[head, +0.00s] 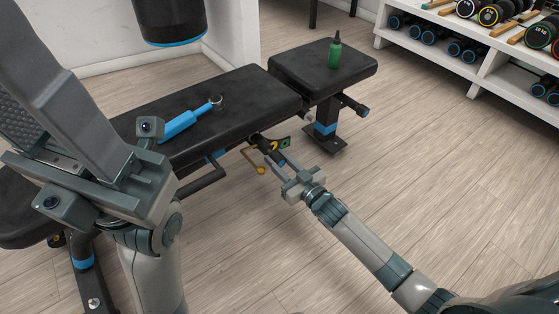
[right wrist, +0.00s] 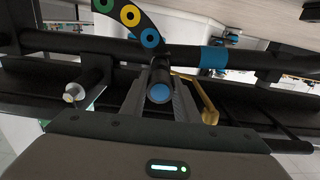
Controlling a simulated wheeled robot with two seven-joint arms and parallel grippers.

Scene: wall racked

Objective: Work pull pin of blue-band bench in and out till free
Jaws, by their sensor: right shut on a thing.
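The blue-band bench (head: 235,98) has black pads and blue bands on its frame. Its pull pin (right wrist: 160,93), a black knob with a blue end face, sits under the bench's side in the right wrist view. My right gripper (head: 276,163) reaches it from the lower right in the head view. In the right wrist view its two fingers (right wrist: 160,82) are shut on the knob, one on each side. The pin's shaft is hidden behind the knob. My left gripper (head: 75,110) is large and close at the left of the head view; its opening is unclear.
A curved plate (right wrist: 130,14) with green, yellow and blue rings and a bent yellow rod (right wrist: 207,100) are close to the pin. A blue-handled tool (head: 185,120) and a green bottle (head: 334,53) are on the pads. A dumbbell rack (head: 480,65) stands upper right. Floor at right is clear.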

